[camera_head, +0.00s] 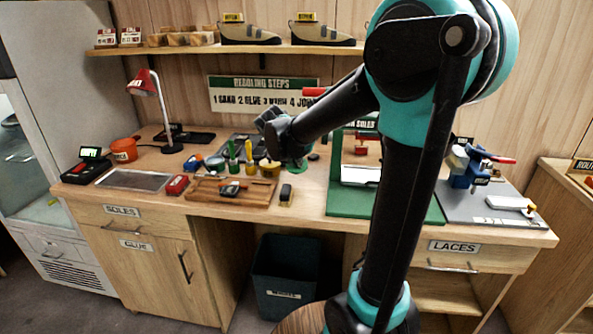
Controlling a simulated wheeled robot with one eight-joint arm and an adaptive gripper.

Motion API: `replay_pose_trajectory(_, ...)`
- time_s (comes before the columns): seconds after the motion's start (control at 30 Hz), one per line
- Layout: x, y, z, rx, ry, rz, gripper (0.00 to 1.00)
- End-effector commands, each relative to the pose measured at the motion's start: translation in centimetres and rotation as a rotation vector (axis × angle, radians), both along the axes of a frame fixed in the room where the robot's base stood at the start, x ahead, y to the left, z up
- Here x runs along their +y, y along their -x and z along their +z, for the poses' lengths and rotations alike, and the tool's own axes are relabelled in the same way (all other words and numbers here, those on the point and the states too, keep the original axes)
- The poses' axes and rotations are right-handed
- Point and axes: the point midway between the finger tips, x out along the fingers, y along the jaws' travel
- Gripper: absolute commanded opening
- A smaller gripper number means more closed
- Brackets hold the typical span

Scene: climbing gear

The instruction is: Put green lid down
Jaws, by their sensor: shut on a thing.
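My gripper (275,133) is above the workbench, over the middle of its tool area, seen from behind. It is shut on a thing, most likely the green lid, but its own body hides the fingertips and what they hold. A small green round thing (299,167) shows on or just above the bench, below and right of the gripper. I cannot tell whether it is the lid. A yellowish jar (268,168) stands on the bench just below the gripper.
Small bottles (233,160) stand left of the jar, behind a wooden tray (205,190). A green mat (345,201) lies to the right, partly behind my arm. A red lamp (143,83) stands at the back left. A shelf (190,49) with shoes runs above.

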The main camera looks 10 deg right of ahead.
Motion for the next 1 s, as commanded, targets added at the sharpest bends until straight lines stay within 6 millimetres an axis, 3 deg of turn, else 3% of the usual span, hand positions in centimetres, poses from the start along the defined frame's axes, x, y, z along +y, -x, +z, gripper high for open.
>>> replay_pose_trajectory(0.43, -0.5, -0.9, -3.5, 0.001, 0.001, 0.0, 0.0)
replay_pose_trajectory(0.87, -1.3, -2.2, -3.1, 0.261, -0.147, -0.004, 0.0)
replay_pose_trajectory(1.0, -1.1, -2.1, -4.4, 0.263, -0.148, 0.0, 0.0)
